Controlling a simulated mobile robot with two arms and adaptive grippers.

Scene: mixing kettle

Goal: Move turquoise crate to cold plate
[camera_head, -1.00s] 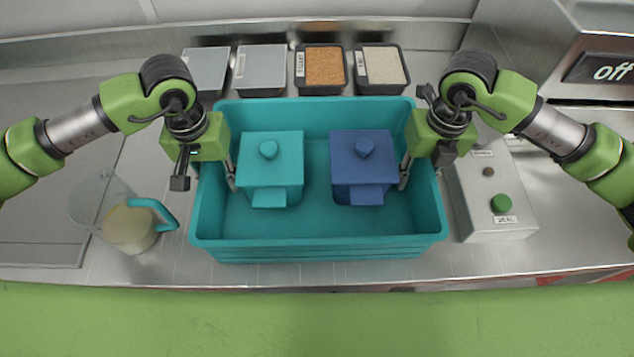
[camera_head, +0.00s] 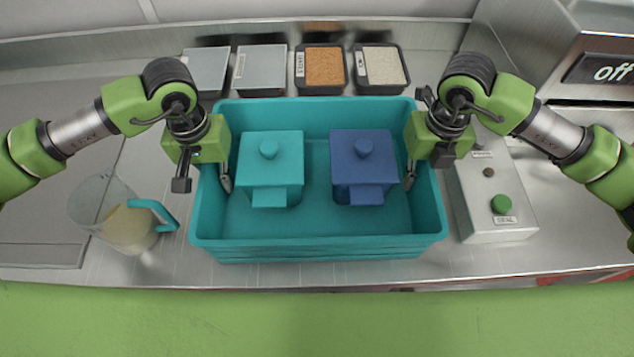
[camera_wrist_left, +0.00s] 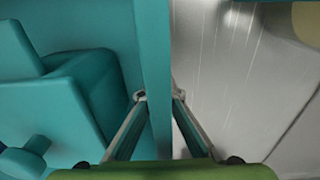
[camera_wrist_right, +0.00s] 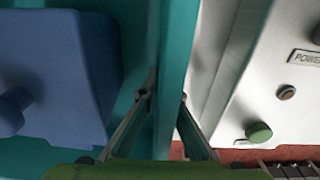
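The turquoise crate (camera_head: 318,243) stands level on the steel counter in the middle of the head view. It holds a turquoise lidded box (camera_head: 269,180) and a blue lidded box (camera_head: 362,180). My left gripper (camera_wrist_left: 159,96) straddles the crate's left wall, one finger inside and one outside, with both tips against it. My right gripper (camera_wrist_right: 166,96) straddles the right wall the same way and looks closed on it. The outer fingers are hidden in the head view. No surface is clearly marked as a cold plate.
A clear jug with a turquoise handle (camera_head: 128,228) stands close left of the crate. A control box with a green button (camera_head: 501,204) stands close right. Several small trays (camera_head: 322,68) line the back. A flat grey panel (camera_head: 45,250) lies far left.

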